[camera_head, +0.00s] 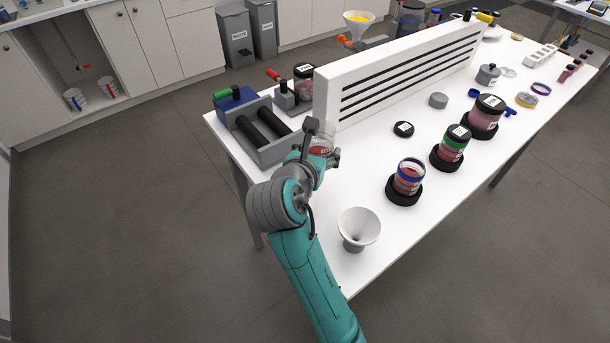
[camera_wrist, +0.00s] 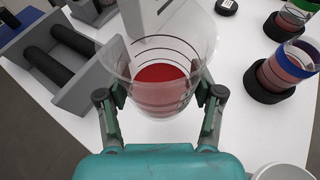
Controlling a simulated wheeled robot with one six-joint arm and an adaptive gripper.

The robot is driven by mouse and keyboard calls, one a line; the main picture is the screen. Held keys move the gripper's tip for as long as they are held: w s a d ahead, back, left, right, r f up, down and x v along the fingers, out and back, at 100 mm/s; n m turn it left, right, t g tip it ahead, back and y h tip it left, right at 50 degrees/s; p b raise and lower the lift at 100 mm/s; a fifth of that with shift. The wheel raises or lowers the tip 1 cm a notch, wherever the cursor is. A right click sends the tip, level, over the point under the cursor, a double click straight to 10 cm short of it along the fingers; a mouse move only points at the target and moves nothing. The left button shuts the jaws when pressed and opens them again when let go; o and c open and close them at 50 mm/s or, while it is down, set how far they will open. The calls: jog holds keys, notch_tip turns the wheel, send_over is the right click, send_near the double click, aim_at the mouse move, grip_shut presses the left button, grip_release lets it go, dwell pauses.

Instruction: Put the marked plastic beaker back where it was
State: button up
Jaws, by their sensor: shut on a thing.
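The marked plastic beaker (camera_wrist: 165,85) is clear, with dark ring lines, and holds red pigment at its bottom. My gripper (camera_wrist: 162,106) is shut on it, one finger on each side, in the wrist view. In the head view the beaker (camera_head: 322,142) is partly hidden by my gripper (camera_head: 318,148), near the left end of the white table (camera_head: 375,160). It looks upright. I cannot tell whether its base touches the table.
A roller mill (camera_head: 258,130) stands left of the beaker. A white slotted panel (camera_head: 400,70) stands behind it. A funnel (camera_head: 359,228) stands at the front edge. A blue-rimmed jar (camera_head: 408,178) and a green-banded jar (camera_head: 452,145) sit in black rings. Table between is clear.

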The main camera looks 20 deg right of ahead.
notch_tip(320, 180, down, 9)
jog(key=shift+f, duration=0.2)
dwell(0.3)
jog(key=o, duration=1.2)
jog(key=shift+f, duration=0.15)
jog(key=shift+c, duration=0.2)
jog(key=shift+r, duration=0.2)
jog(key=v, duration=1.2)
jog(key=shift+r, duration=0.1)
